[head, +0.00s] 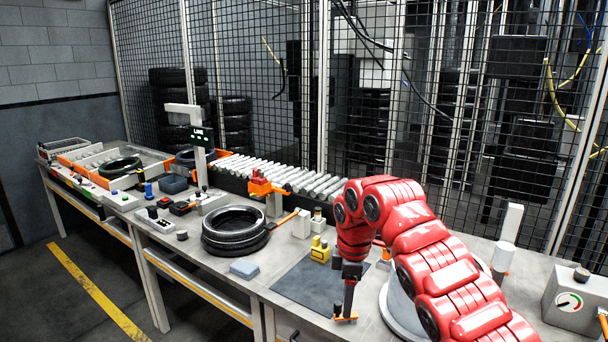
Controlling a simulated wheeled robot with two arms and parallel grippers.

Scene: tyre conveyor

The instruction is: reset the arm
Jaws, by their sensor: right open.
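My right arm is red and comes in from the lower right of the head view, bent over the workbench (284,262). My right gripper (347,306) points down at the front edge of a dark mat (300,284). It is open, and its fingers are small and dark. A small orange piece shows at its tip; I cannot tell whether it touches the gripper. My left gripper is not in view.
Stacked black tyres (236,232) lie on the bench to the left, near a grey-blue block (244,268). A roller conveyor (290,178) runs along the mesh fence. A gauge box (572,302) is at right.

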